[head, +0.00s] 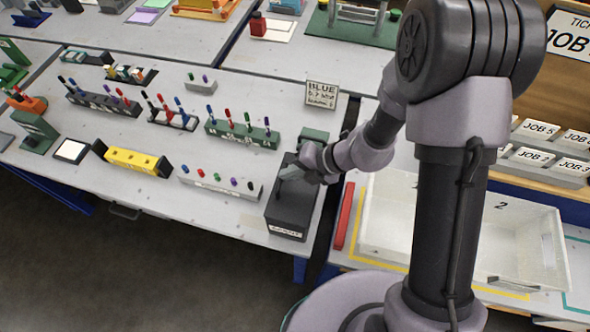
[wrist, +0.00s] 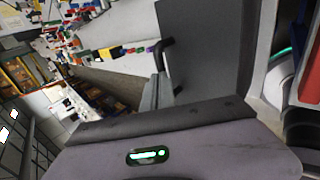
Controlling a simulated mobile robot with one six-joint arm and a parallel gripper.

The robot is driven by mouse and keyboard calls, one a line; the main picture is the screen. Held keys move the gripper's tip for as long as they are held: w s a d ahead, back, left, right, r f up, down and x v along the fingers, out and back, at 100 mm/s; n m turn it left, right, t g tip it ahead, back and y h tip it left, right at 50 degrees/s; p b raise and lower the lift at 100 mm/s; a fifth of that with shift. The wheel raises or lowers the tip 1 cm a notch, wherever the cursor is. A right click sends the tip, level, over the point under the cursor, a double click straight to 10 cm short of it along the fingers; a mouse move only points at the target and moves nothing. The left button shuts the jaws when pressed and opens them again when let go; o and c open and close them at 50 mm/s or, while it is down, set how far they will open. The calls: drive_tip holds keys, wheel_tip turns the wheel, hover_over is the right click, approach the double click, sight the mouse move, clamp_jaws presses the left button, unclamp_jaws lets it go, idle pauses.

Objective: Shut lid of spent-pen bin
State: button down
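The spent-pen bin (head: 288,213) is a dark grey box with a white label low on its front, at the right front corner of the left bench in the head view. My gripper (head: 290,173) is right over the top of the bin and hides part of it. I cannot tell whether it touches the lid, or at what angle the lid stands. In the wrist view a large flat dark grey panel (wrist: 205,45), probably part of the bin, fills the upper middle beside my gripper (wrist: 160,85). No held thing shows, but the finger gap is unclear.
A grey pen rack (head: 218,188) stands just left of the bin, with a yellow block (head: 133,160) further left. A green pen rack (head: 242,135) is behind. A red bar (head: 345,215) and white tray (head: 385,228) lie to the right, past a bench gap.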

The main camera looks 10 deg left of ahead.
drive_tip(key=a+r+p+v, duration=0.2)
drive_tip(key=p+v, duration=0.5)
drive_tip(key=v, duration=0.7)
drive_tip(key=s+d+r+n+t+h+b, duration=0.1)
drive_tip(key=s+d+n+b, duration=0.4)
drive_tip(key=n+b, duration=0.5)
drive_tip(key=s+d+r+n+t+h+b, duration=0.1)
drive_tip(key=s+d+n+t+h+b, duration=0.3)
drive_tip(key=n, duration=1.8)
drive_tip(key=s+d+h+b, duration=0.1)
drive_tip(key=s+d+b, duration=0.1)
drive_tip(key=b, duration=0.3)
drive_tip(key=shift+s+d+h+b, duration=0.3)
drive_tip(key=shift+s+d+b, duration=0.05)
drive_tip(key=shift+s, duration=0.35)
drive_tip(key=shift+r, duration=0.15)
